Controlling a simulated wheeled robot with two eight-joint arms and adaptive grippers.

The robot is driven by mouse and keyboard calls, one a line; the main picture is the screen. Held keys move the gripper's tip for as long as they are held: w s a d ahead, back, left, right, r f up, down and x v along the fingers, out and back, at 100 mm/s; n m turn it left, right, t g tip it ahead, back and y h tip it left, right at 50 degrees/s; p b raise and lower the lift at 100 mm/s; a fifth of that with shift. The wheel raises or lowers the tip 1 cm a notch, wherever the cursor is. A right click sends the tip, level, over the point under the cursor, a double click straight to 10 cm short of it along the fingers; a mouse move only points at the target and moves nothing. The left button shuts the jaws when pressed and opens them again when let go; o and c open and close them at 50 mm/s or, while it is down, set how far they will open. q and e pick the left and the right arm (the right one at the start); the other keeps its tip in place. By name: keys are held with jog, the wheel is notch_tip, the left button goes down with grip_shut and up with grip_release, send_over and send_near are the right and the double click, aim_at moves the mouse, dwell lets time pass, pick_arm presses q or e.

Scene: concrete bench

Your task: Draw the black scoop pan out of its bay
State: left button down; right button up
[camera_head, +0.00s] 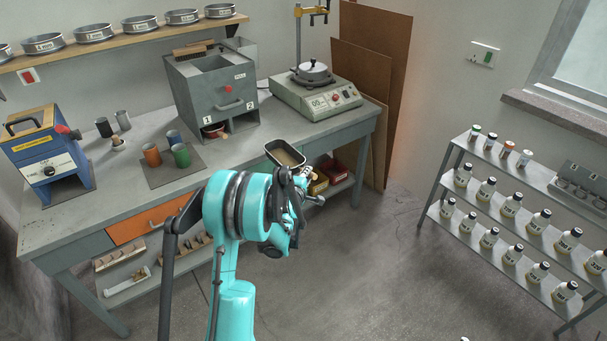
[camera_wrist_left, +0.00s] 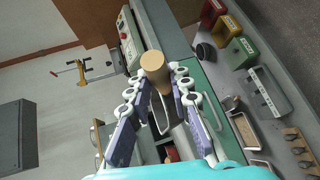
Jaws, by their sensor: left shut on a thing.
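The black scoop pan (camera_head: 271,157) is at the bench's front edge, clear of the grey splitter box (camera_head: 188,91). Its inside shows greyish tan. My left gripper (camera_head: 302,177) is just in front of the pan, over the edge. In the left wrist view its fingers (camera_wrist_left: 160,82) are shut on a round wooden handle (camera_wrist_left: 153,62), the pan's handle. The pan's body is hard to make out there. The bay marked 2 looks empty. The bay marked 1 holds a red pan (camera_head: 212,133). My right gripper is not in view.
Coloured bins (camera_head: 334,170) sit on the lower shelf. The bench top between box and pan is clear.

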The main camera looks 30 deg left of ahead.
pick_arm(q)
jog(key=s+d+b, duration=0.1)
jog(key=s+d, duration=0.2)
jog(key=d, duration=0.3)
jog(key=shift+d, duration=0.3)
